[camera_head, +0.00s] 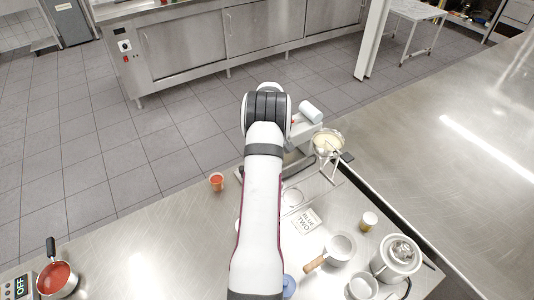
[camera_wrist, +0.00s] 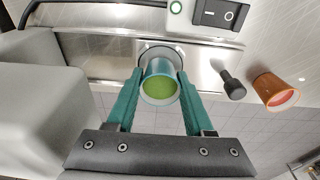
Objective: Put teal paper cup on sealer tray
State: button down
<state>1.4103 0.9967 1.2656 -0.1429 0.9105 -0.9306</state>
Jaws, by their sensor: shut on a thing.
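The teal paper cup (camera_wrist: 160,87) is between the two teal fingers of my gripper (camera_wrist: 159,76) in the wrist view, and the fingers are shut on it. Its green inside faces the camera. The steel sealer tray (camera_wrist: 100,66) lies behind the cup, with a round metal rim (camera_wrist: 158,48) partly showing behind it. I cannot tell whether the cup touches the tray. In the head view my arm hides the gripper, the cup and most of the sealer.
An orange cup (camera_head: 216,182) stands left of my arm; it also shows in the wrist view (camera_wrist: 275,91), near a black knob (camera_wrist: 232,85). A switch (camera_wrist: 220,14) is on the sealer.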

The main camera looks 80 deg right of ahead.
jog(key=shift+f, duration=0.2)
dwell(0.5)
grip_release()
dwell(0.3)
jog(key=shift+r, duration=0.1)
jog(key=shift+r, duration=3.45)
